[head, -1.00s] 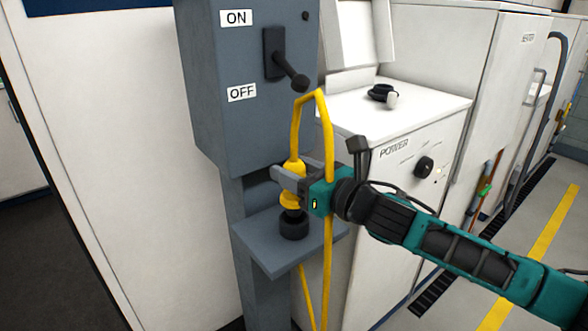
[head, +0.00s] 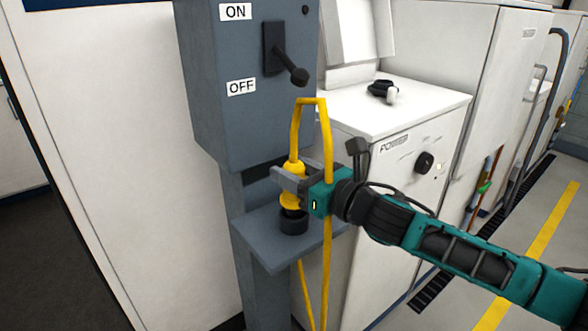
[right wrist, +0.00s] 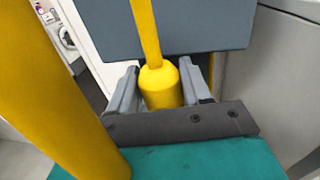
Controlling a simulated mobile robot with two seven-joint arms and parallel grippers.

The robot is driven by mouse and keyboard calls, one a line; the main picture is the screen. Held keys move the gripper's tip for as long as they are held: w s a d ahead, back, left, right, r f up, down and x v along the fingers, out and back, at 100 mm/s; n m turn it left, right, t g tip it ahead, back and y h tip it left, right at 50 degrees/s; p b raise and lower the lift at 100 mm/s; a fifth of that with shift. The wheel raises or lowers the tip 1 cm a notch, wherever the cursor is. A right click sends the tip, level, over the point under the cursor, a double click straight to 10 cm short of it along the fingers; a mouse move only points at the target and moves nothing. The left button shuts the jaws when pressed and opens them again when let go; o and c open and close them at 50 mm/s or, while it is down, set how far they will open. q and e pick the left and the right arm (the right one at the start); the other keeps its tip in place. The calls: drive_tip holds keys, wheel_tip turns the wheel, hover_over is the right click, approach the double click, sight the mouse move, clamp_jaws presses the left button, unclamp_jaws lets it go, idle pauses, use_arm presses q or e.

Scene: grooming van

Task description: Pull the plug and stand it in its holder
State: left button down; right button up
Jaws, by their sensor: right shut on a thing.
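The yellow plug (head: 293,200) is upright above the small shelf of the grey post. A yellow cable (head: 296,130) rises from its top, loops over and hangs down past the shelf. My right gripper (head: 284,183) is shut on the plug, with a finger on each side; the right wrist view also shows the plug (right wrist: 161,88) between the fingers. The round black holder (head: 293,222) stands on the shelf directly under the plug. The plug's dark lower end meets the holder's top; how deep it sits inside is hidden. My left gripper is out of view.
The grey switch box (head: 225,125) above carries ON and OFF labels and a black lever (head: 287,66) slanting down. The grey shelf (head: 270,245) has some bare room around the holder. A white POWER cabinet (head: 390,180) stands close behind and right.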

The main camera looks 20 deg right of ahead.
drive_tip(key=shift+f, duration=0.3)
idle(0.4)
drive_tip(key=shift+f, duration=0.4)
drive_tip(key=shift+f+b, duration=0.65)
idle(0.5)
drive_tip(key=o, duration=1.3)
drive_tip(key=shift+s, duration=0.1)
